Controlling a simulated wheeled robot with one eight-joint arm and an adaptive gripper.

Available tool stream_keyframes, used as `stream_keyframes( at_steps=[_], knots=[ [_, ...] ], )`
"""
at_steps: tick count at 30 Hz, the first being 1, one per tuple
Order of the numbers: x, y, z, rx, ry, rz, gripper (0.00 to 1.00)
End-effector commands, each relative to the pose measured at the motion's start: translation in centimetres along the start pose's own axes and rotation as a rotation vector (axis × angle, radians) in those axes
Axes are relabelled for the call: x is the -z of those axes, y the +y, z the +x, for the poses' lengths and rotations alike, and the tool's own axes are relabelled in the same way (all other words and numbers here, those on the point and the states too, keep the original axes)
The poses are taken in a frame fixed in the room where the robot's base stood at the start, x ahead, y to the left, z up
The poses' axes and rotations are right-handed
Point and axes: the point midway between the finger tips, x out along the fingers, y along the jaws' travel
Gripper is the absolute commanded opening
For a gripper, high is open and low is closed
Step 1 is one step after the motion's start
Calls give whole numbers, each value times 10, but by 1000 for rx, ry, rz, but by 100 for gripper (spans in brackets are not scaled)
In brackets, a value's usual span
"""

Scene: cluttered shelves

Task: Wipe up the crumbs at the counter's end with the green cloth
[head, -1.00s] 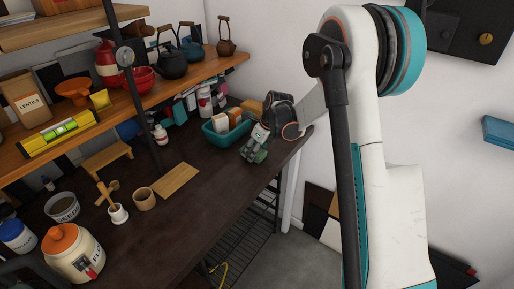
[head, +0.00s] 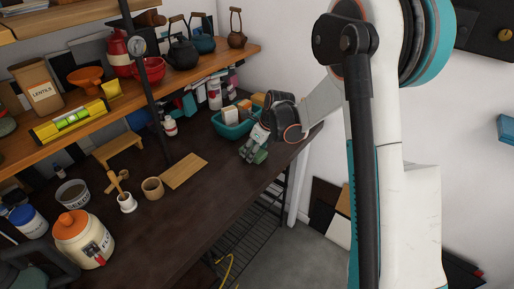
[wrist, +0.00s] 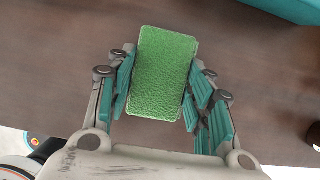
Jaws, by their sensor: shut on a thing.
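The green cloth (wrist: 163,70) is a textured, folded block between the fingers of my gripper (wrist: 160,88) in the wrist view. The fingers are shut on it from both sides. In the head view, my gripper (head: 254,147) points down at the far right end of the dark counter (head: 215,196), in front of the teal bin. A bit of the green cloth (head: 260,157) shows below it, close to the countertop; I cannot tell whether it touches. I can make out no crumbs in either view; the cloth and gripper hide part of the surface.
A teal bin (head: 226,132) with boxes stands right behind my gripper. A wooden board (head: 184,171), a wooden cup (head: 153,188) and a flour jar (head: 82,239) stand further left. A loaded shelf (head: 205,62) overhangs the back. The counter's front middle is clear.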

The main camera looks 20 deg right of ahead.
Motion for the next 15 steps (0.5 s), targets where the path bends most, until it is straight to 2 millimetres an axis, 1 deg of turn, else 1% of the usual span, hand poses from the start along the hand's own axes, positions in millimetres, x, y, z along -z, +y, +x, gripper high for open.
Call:
stream_keyframes(
  at_steps=[10,15],
  knots=[
    [-1,1,-2,1,0,0,17],
    [-5,1,-12,1,0,0,17]
  ],
)
